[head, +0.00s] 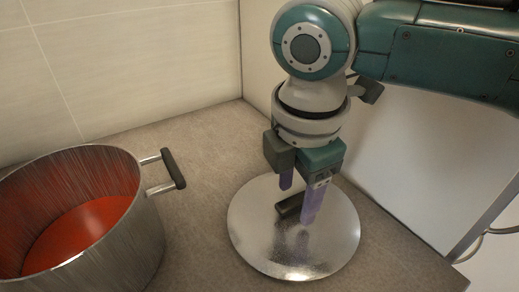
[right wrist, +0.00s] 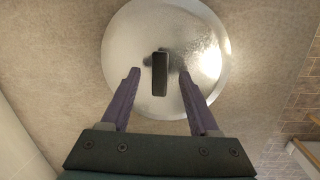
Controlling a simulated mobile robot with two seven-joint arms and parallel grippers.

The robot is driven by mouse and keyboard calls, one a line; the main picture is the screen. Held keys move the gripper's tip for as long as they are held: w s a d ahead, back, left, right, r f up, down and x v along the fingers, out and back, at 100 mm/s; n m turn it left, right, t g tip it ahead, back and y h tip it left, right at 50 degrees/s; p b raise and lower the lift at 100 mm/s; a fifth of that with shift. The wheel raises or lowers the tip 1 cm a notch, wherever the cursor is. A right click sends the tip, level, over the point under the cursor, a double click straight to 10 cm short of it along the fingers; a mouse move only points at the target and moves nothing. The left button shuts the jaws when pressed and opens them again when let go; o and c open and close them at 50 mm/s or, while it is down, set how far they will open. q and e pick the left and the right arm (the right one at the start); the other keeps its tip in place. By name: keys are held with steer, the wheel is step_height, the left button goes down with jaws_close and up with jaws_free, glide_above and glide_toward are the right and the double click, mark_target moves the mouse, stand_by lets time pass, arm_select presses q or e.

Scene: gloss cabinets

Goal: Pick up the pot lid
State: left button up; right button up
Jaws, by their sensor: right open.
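The pot lid (head: 261,236) is a round silver metal disc lying on the counter in the head view. Its dark bar handle (head: 287,207) stands at its middle. My right gripper (head: 298,203) is over the lid, pointing down, with its purple fingers apart and nothing held. In the right wrist view the lid (right wrist: 125,55) lies beyond the fingers, and the handle (right wrist: 160,75) shows between the two fingertips (right wrist: 158,76). I cannot tell whether the fingers touch the handle. My left gripper is not in view.
A large metal pot (head: 148,225) with a red-orange inside stands open on the counter at the left, its dark side handle (head: 173,169) toward the lid. Walls close off the back and right. Bare counter (head: 190,150) lies between the pot and the lid.

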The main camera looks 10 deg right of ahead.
steer(key=shift+f, duration=0.3)
jaws_close()
stand_by(0.3)
steer(key=shift+w, duration=0.1)
stand_by(0.8)
